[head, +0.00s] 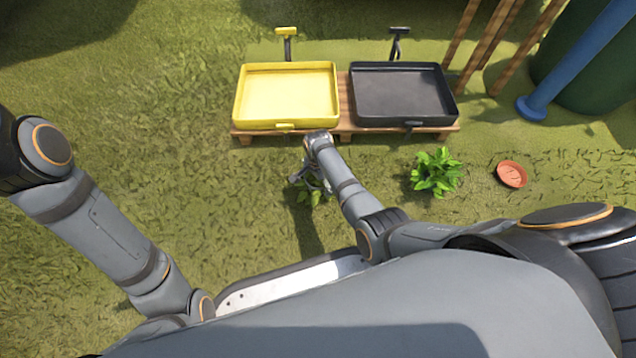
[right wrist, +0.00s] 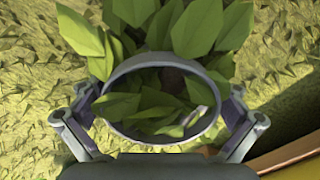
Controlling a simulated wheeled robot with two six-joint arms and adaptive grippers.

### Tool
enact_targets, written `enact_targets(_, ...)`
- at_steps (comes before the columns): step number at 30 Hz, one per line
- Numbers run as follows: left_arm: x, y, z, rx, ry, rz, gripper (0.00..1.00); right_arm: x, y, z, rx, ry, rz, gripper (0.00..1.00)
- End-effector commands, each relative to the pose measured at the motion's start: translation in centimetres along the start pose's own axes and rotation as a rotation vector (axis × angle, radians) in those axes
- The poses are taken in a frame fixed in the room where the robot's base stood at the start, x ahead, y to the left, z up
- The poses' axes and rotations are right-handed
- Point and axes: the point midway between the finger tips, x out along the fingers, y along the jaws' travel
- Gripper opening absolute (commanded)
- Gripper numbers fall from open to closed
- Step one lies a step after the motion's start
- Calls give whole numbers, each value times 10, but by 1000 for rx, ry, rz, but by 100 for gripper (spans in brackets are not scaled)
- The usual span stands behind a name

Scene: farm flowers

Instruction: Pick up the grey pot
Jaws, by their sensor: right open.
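The grey pot (right wrist: 122,70) shows in the right wrist view as a round rim seen from above, with green leaves (right wrist: 205,25) inside and spilling past its far edge. My right gripper (right wrist: 160,118) is open, with one finger on each side of the pot. I cannot tell whether the fingers touch it. In the head view my right gripper (head: 308,180) is low over the grass, and the leaves of a plant (head: 316,197) show around it. The pot is mostly hidden there. My left arm comes in from the left, but its gripper is not seen.
A yellow tray (head: 238,112) and a black tray (head: 452,110) sit on a wooden pallet (head: 345,112) beyond the gripper. Another green plant (head: 435,172) and an orange dish (head: 512,174) lie to the right. A blue post (head: 570,65) stands at the far right.

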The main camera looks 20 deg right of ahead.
Motion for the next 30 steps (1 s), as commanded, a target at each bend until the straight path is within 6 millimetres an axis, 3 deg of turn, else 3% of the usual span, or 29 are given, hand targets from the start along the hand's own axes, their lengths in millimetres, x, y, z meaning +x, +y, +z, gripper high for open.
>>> enact_targets(3,0,0,0,0,-1,0,40,0,0,0,0,0,0,98)
enact_targets(17,0,0,0,1,-1,0,40,0,0,0,0,0,1,35)
enact_targets(30,-2,1,1,2,-5,5,40,-1,0,0,0,0,0,33)
